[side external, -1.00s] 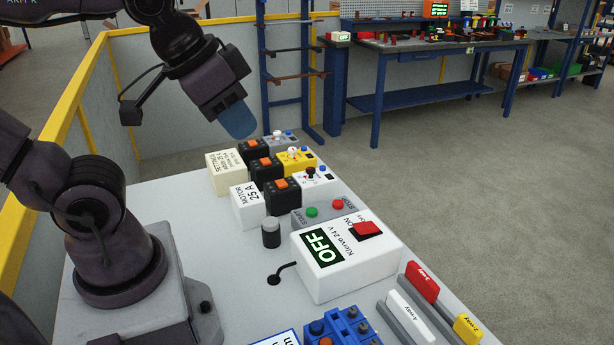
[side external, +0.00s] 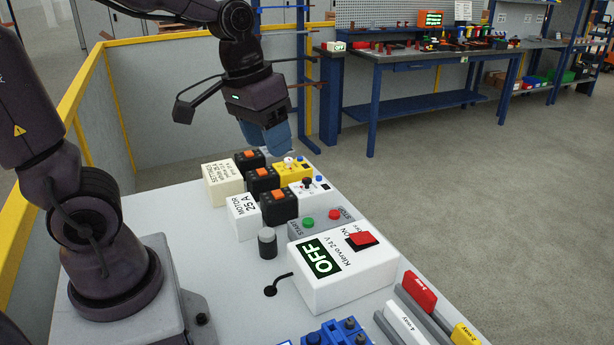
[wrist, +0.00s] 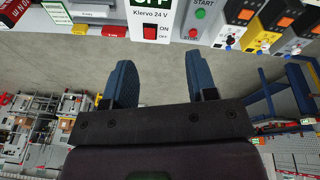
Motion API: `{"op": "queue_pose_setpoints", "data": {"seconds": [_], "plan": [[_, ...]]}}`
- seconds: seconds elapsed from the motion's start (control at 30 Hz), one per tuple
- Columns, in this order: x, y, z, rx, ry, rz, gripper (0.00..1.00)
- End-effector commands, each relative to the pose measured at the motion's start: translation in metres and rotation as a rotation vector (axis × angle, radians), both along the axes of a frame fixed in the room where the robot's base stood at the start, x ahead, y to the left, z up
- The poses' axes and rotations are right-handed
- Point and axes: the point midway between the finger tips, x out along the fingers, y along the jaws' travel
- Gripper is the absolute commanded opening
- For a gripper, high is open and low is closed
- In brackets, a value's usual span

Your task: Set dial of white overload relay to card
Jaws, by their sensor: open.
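The white overload relay (side external: 309,188) sits in front of a black contactor with an orange button, and carries a dark dial (side external: 307,182) on its top. The dial's setting is too small to read. It also shows at the upper right of the wrist view (wrist: 229,38). A cream settings card (side external: 222,184) stands behind the contactors; part of its text reads "SETTINGS" and "white 25 A". My gripper (side external: 272,150) is open and empty, with blue fingers, above and beyond the relays; in the wrist view its fingers (wrist: 160,75) point toward the bench edge.
A START/STOP box (side external: 320,221), a white supply box reading OFF (side external: 340,270) and a MOTOR 25 A block (side external: 243,214) are near. Open floor lies right of the bench.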

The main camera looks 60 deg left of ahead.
Motion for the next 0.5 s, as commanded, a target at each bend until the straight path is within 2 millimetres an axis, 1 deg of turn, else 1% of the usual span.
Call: {"op": "queue_pose_setpoints", "data": {"seconds": [0.03,0.17,0.2,0.27,0.37,0.4,0.5], "plan": [[0.015,0.013,-0.008,-0.026,0.045,0.078,0.52],[0.047,0.049,-0.026,-0.075,0.128,0.293,0.52],[0.056,0.061,-0.033,-0.085,0.151,0.364,0.52],[0.07,0.08,-0.044,-0.096,0.184,0.477,0.52],[0.09,0.114,-0.065,-0.102,0.232,0.67,0.52],[0.097,0.128,-0.073,-0.099,0.248,0.749,0.52],[0.114,0.161,-0.094,-0.086,0.275,0.943,0.52]]}}
